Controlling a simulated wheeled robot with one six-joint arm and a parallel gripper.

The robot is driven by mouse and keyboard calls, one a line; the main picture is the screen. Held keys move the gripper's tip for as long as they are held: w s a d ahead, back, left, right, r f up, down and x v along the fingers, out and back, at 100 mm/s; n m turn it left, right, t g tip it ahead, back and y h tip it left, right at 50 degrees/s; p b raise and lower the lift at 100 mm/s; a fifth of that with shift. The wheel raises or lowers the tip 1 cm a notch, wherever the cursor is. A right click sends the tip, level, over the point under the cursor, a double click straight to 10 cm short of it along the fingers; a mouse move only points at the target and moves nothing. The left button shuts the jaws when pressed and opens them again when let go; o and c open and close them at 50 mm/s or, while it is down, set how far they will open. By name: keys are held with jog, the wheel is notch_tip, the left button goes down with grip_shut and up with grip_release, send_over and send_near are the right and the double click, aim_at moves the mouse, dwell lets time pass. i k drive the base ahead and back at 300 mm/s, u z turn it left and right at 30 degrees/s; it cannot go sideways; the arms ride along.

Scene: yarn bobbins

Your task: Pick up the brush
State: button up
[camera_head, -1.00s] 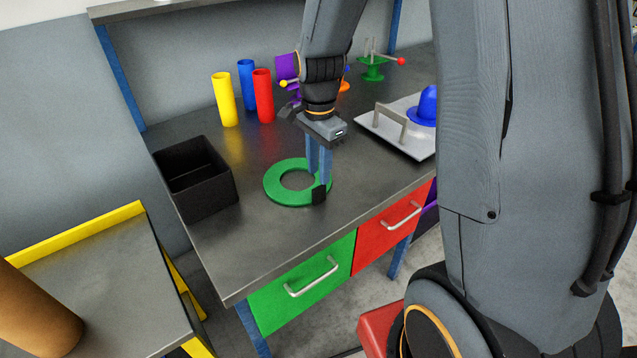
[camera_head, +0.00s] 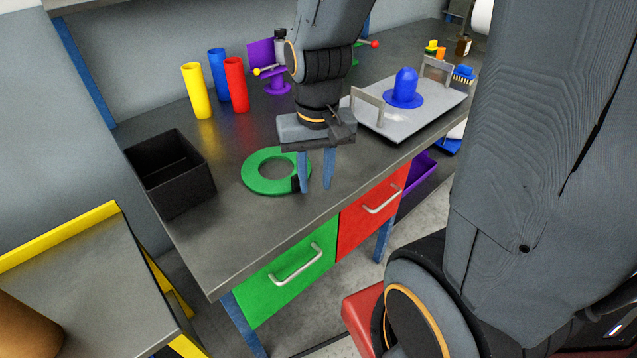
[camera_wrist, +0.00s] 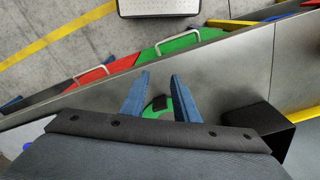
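A small blue item with pale bristles, which looks like the brush (camera_head: 463,75), is at the far right end of the workbench in the head view. It is small there, and its exact support is hard to tell. It is not recognisable in the wrist view. My gripper (camera_head: 316,172) points down over the front part of the bench, just right of a green ring, well to the left of the brush. Its two blue fingers are apart with nothing between them. The wrist view also shows the open fingers (camera_wrist: 160,95).
The green ring (camera_head: 256,180) has a black block on it. A black bin (camera_head: 183,185) stands left. Yellow, blue and red cylinders stand behind. A grey tray (camera_head: 412,120) with handles and a blue knobbed piece (camera_head: 404,92) lies between my gripper and the brush.

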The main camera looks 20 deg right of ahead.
aim_at(463, 74)
jog(key=z, duration=1.55)
jog(key=k, duration=0.45)
jog(key=z, duration=0.55)
jog(key=i, duration=0.55)
jog(key=z, duration=0.7)
jog(key=i, duration=1.75)
jog(key=u, duration=0.25)
jog(key=i, duration=1.3)
jog(key=u, duration=0.8)
